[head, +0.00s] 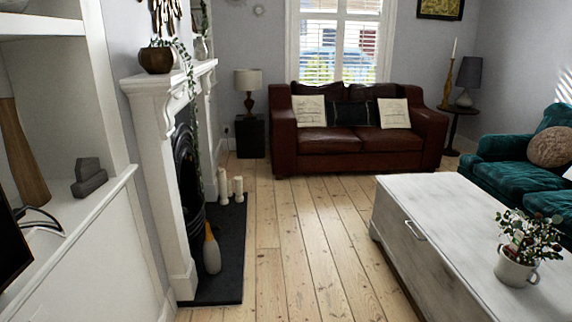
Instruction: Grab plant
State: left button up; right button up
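A leafy plant (526,236) grows in a white mug-like pot (516,268) with a handle on its right side. It stands upright on the pale wooden coffee table (440,204) at the lower right of the head view. Another plant, a trailing one in a round brown pot (156,60), sits on the white mantelpiece (172,82) at the left. Neither of my grippers shows in the head view.
Bare floorboards (300,235) run clear between the fireplace hearth (222,262) and the coffee table. A brown leather sofa (358,140) stands at the back, a green sofa (512,160) at the right. Candles (223,186) and a pale bottle-like object (211,252) stand on the hearth.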

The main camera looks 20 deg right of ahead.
aim_at(520, 255)
jog(key=z, duration=1.05)
jog(key=i, duration=1.6)
jog(key=z, duration=1.5)
